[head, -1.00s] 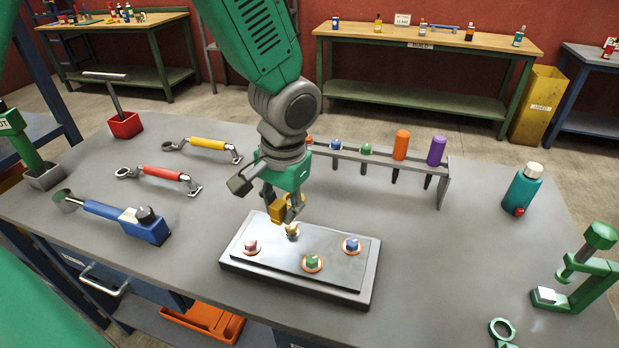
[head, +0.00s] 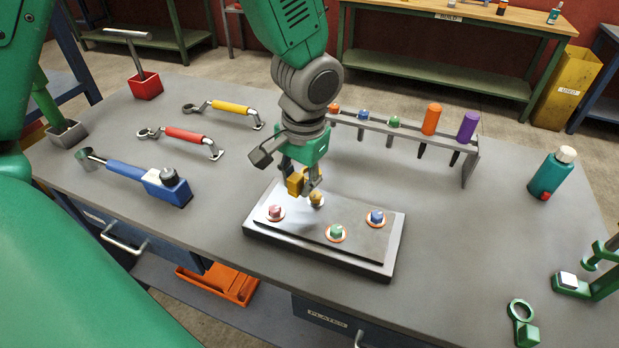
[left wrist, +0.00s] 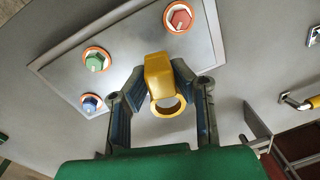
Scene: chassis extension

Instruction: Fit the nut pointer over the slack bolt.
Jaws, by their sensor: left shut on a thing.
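My left gripper (head: 304,184) is shut on the yellow nut pointer (head: 296,183), just above the rear edge of the bolt plate (head: 335,258). In the left wrist view, the pointer (left wrist: 158,73) sits between the fingers, and its open ring faces the camera. A yellow bolt (head: 316,199) shows beside the fingertips in the head view. Whether the ring touches it, I cannot tell. The plate also bears a red bolt (head: 275,212), a green bolt (head: 336,232) and a blue bolt (head: 376,217), each with an orange ring around its base. My right gripper is not in view.
A rack (head: 472,165) with colored-handled tools stands behind the plate. A blue tool (head: 150,182), red-handled (head: 187,135) and yellow-handled (head: 231,107) tools lie left. A teal bottle (head: 551,174) and a green ringed piece (head: 521,323) are at right.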

